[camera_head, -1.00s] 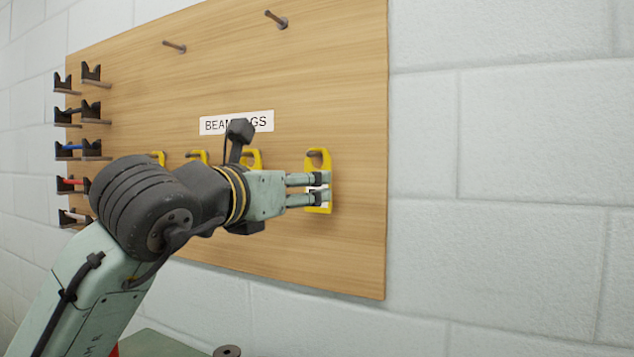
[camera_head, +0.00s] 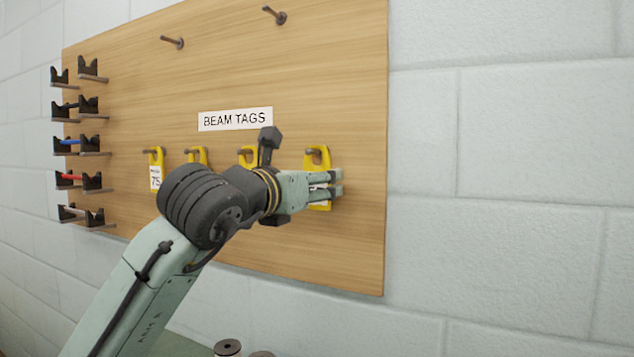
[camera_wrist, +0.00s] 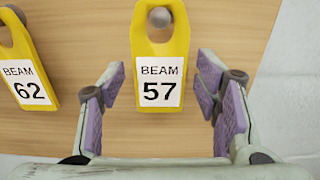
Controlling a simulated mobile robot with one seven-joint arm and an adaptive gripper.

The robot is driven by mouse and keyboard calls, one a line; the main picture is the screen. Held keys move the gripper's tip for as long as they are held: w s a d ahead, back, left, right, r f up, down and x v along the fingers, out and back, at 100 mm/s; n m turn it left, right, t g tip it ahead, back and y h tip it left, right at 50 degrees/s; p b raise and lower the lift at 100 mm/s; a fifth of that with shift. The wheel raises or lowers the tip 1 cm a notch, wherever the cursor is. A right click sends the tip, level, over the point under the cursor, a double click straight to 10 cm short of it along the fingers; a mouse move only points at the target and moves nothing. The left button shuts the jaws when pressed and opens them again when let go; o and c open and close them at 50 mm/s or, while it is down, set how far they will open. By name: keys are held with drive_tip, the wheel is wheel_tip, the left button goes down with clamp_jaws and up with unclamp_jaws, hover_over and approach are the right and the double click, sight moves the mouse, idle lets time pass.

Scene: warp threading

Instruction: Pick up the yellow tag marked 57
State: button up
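The yellow tag marked 57 (camera_wrist: 160,50) hangs on a peg at the middle of the wrist view, its white label reading "BEAM 57". In the head view it is the rightmost tag (camera_head: 317,156) on the board, partly hidden behind my gripper (camera_head: 338,182). Neither finger visibly touches the tag. The tag marked 62 (camera_wrist: 24,62) hangs to its left.
The wooden board (camera_head: 350,100) carries a "BEAM TAGS" sign (camera_head: 235,119) and a tag marked 75 (camera_head: 155,170) further left. Two bare pegs (camera_head: 275,15) stick out near the top. Several forked racks (camera_head: 88,105) line the left edge. White block wall (camera_head: 510,150) lies right.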

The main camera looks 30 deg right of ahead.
drive_tip(key=c, duration=0.8)
drive_tip(key=shift+r, duration=0.1)
